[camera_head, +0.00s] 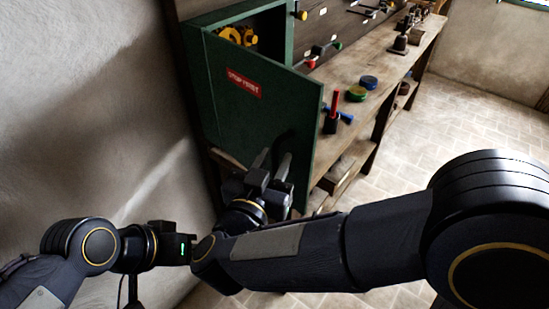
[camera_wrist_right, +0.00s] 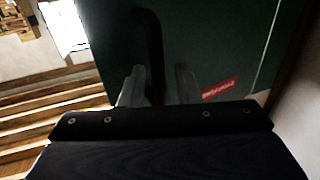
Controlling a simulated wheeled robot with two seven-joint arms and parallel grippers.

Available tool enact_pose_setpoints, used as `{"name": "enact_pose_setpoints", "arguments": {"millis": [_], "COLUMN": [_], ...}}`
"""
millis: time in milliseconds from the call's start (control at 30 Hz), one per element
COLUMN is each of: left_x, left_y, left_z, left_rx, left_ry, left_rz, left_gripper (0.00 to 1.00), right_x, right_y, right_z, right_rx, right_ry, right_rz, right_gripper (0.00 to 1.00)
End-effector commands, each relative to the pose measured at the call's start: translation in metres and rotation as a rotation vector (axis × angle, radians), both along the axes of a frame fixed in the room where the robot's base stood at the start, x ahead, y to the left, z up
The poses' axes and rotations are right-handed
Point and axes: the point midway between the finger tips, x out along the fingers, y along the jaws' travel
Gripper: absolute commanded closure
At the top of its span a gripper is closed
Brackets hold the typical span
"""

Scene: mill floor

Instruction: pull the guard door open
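The green guard door (camera_head: 250,115), with a red label (camera_head: 243,83), stands ajar from its green cabinet (camera_head: 288,40); the gap shows above the door's top edge. In the right wrist view the door (camera_wrist_right: 215,40) fills the upper middle, and its dark upright handle (camera_wrist_right: 152,45) runs down between my fingers. My right gripper (camera_head: 272,170) is at the door's lower part. Its fingers (camera_wrist_right: 160,88) are apart, one on each side of the handle, with a gap visible on one side. My left gripper (camera_head: 185,248) is low at the left, away from the door; its fingers are unclear.
Yellow parts (camera_head: 237,36) show inside the cabinet. A wooden workbench (camera_head: 375,75) runs to the right of the door, with a red-handled tool (camera_head: 332,112) and blue and green round pieces near its edge. A plain wall (camera_head: 80,100) is at the left. Tiled floor (camera_head: 470,110) is clear at the right.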

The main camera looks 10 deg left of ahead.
Motion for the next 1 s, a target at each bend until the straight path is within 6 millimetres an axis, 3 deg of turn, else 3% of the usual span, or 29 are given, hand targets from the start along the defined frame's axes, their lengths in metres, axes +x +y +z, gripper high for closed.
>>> {"name": "enact_pose_setpoints", "arguments": {"millis": [200,400,1000], "left_x": [0.000,0.000,0.000], "left_y": [0.000,0.000,0.000], "left_z": [-0.006,-0.009,-0.009], "left_rx": [0.000,0.000,0.000], "left_ry": [0.000,0.000,0.000], "left_rz": [0.000,0.000,0.000], "left_gripper": [0.64,0.64,0.64], "right_x": [-0.038,-0.063,-0.069], "right_y": [0.007,0.010,0.010], "right_z": [-0.001,0.000,0.000], "right_rx": [0.001,0.000,0.001], "right_ry": [-0.002,-0.002,0.000], "right_rz": [0.006,0.004,0.003], "right_gripper": [0.70,0.70,0.70]}}
